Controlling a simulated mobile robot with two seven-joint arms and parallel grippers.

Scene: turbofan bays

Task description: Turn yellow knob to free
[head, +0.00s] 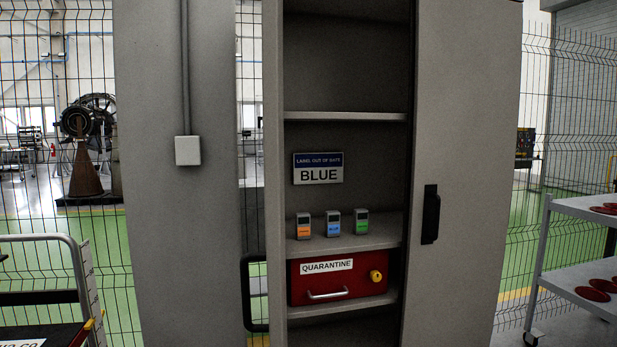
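The yellow knob (376,276) is on the right side of the front of a red box (330,292) marked QUARANTINE. The knob is small here, and I cannot tell which position it is turned to. The box has a silver handle (328,295) low on its front and sits on a lower shelf of a grey cabinet (465,150). The cabinet stands open, with a black handle (431,214) on the door at the right. Neither of my grippers shows in the head view.
Three small devices with orange, blue and green labels (333,223) stand on the shelf above the box, below a BLUE sign (318,168). A trolley (575,205) with red discs stands at right. A cart (50,290) is at left. Wire fencing (60,130) runs behind.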

